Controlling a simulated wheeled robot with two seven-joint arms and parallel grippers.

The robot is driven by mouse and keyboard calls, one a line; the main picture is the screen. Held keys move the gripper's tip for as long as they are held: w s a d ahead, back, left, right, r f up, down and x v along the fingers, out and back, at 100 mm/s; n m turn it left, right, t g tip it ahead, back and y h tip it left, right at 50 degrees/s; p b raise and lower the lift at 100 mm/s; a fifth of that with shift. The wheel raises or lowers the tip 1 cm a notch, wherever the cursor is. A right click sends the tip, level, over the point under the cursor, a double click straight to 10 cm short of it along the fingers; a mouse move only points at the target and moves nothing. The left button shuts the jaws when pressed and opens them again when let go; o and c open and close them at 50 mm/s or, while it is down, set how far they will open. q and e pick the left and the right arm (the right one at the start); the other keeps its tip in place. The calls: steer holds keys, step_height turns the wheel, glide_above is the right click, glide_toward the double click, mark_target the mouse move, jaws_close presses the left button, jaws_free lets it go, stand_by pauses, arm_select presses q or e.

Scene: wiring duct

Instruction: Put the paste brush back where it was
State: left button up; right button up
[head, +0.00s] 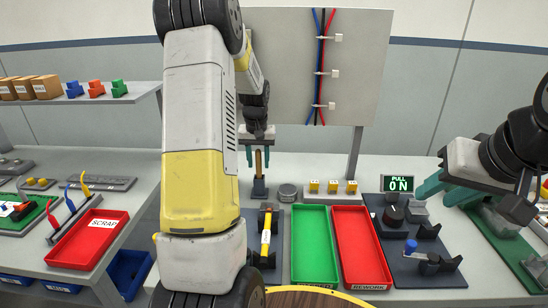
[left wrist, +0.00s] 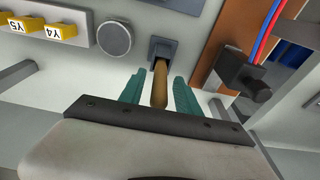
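The paste brush shows as a brown wooden handle (head: 258,162) standing upright in a small dark grey holder (head: 260,188) at the back middle of the table. In the left wrist view the handle (left wrist: 160,84) rises from the square holder (left wrist: 165,48); its lower end is hidden inside. My left gripper (head: 257,160) is above the holder, with its teal fingers on either side of the handle. The left wrist view shows gaps between handle and fingers (left wrist: 160,92), so it is open. My right gripper (head: 437,195) is open and empty at the right, near the grey switch panel.
A round grey tin (head: 288,192) and a block with yellow terminals (head: 333,188) stand right of the holder. In front are a green tray (head: 314,240), a red tray (head: 361,245) and a yellow-handled tool (head: 266,235). The wire board (head: 362,60) rises behind.

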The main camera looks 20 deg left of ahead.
arm_select(q)
step_height(320, 180, up, 11)
steer(key=s, duration=0.2)
steer(key=s+d+r+m+t+h, duration=0.1)
steer(key=s+d+r, duration=0.35)
steer(key=s, duration=0.25)
steer(key=s+d+r+m+t, duration=0.1)
steer(key=s+d+r, duration=0.3)
steer(key=s+d, duration=0.15)
steer(key=s+d+t, duration=0.1)
steer(key=s+d, duration=0.1)
steer(key=s, duration=0.5)
steer(key=s+d+f+m+t+h, duration=0.1)
steer(key=s+d, duration=0.2)
steer(key=s, duration=0.4)
steer(key=shift+d+f+m+h, duration=0.2)
steer(key=shift+f+m+h, duration=0.05)
steer(key=shift+m+h, duration=0.05)
